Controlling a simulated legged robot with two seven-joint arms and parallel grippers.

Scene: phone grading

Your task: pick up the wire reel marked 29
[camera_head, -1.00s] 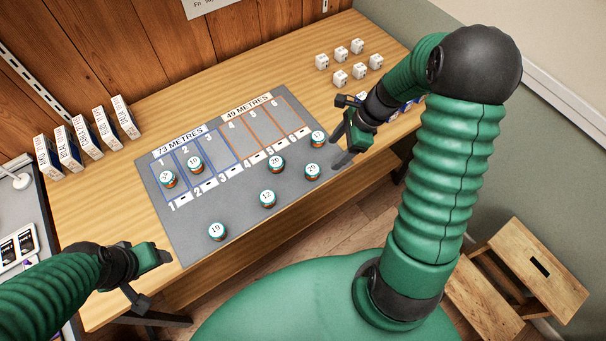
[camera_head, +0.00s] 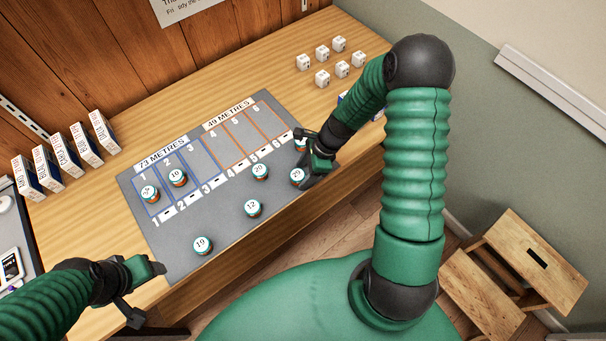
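The wire reel marked 29 (camera_head: 297,176) stands on the grey mat (camera_head: 225,225) near its right front edge, teal and orange with a white numbered top. My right gripper (camera_head: 304,160) is open and close by at its right and back; its near finger is beside the reel, and I cannot tell whether they touch. Another reel (camera_head: 299,145) just behind is partly hidden by this gripper. My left gripper (camera_head: 148,290) is open and empty at the table's front left.
Other reels on the mat are marked 20 (camera_head: 260,171), 12 (camera_head: 253,208), 19 (camera_head: 203,245) and 10 (camera_head: 178,177); one more (camera_head: 150,194) sits in slot 1. Several white cubes (camera_head: 322,53) stand at the back right, and several boxes (camera_head: 67,155) at the left.

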